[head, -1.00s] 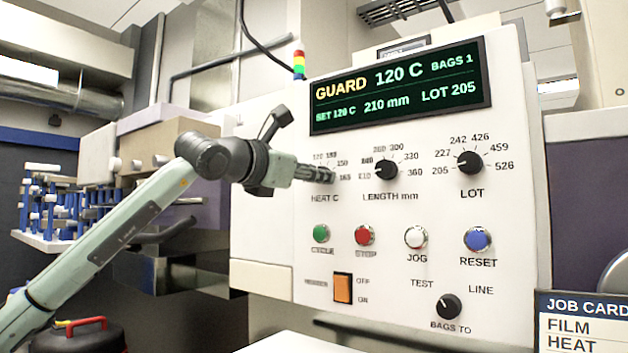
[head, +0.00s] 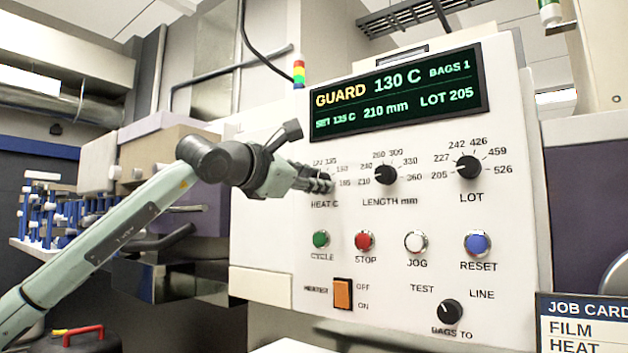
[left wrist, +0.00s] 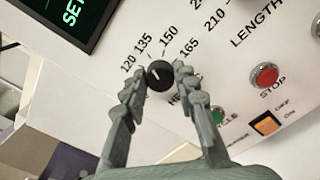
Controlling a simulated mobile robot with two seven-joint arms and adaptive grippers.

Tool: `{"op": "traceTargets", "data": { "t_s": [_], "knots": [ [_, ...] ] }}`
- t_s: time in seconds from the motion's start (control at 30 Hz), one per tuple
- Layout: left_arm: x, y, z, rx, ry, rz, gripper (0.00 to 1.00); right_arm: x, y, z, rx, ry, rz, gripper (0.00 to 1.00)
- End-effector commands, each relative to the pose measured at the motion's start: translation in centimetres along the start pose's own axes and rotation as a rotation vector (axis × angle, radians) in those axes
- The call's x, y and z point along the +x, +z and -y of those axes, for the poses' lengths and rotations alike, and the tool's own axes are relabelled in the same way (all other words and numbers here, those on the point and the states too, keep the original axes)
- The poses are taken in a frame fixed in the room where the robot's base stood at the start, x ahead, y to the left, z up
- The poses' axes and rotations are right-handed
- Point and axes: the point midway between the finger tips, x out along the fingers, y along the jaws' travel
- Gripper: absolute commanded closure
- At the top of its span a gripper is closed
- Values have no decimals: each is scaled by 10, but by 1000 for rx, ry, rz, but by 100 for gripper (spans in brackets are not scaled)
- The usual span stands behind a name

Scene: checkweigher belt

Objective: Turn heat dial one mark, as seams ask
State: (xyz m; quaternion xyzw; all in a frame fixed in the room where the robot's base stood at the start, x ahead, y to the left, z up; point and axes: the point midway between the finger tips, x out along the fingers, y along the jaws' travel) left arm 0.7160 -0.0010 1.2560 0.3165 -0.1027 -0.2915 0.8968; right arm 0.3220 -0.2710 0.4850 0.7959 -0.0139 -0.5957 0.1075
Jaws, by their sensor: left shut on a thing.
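The black heat dial (left wrist: 160,75) sits on the white panel with marks 120, 135, 150 and 165 around it in the left wrist view. Its white pointer line aims up and slightly left, toward about 135. My left gripper (left wrist: 156,72) is shut on the dial, one finger on each side; in the head view the gripper (head: 328,184) hides the dial and some of its marks. The display (head: 397,89) reads GUARD 130 C, SET 135 C, 210 mm, LOT 205, BAGS 1. The job card (head: 583,322) shows FILM and HEAT at the lower right, cut off below. My right gripper is not in view.
The length dial (head: 385,174) and lot dial (head: 468,167) are right of the heat dial. Below are green cycle (head: 321,239), red stop (head: 365,241), white jog (head: 416,242) and blue reset (head: 477,243) buttons, an orange heater switch (head: 342,294) and the bags-to dial (head: 450,312).

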Motion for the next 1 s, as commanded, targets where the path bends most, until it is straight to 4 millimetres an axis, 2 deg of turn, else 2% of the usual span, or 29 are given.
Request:
{"op": "traceTargets", "data": {
  "t_s": [0.1, 0.13, 0.3, 0.67, 0.77, 1.0],
  "knots": [
    [0, 1, 0, -1, 0, 1, 100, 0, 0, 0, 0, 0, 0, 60],
    [0, 1, 0, -1, 0, 1, 70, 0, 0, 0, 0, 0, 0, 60],
    [0, 1, 0, -1, 0, 1, 50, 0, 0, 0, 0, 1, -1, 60],
    [-5, 0, -1, -2, 1, 0, 50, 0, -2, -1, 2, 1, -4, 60],
    [-18, 0, -1, 0, 2, 1, 50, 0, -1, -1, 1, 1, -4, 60],
    [-70, 0, -1, 1, 3, 1, 50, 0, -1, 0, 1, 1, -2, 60]
  ]
}}
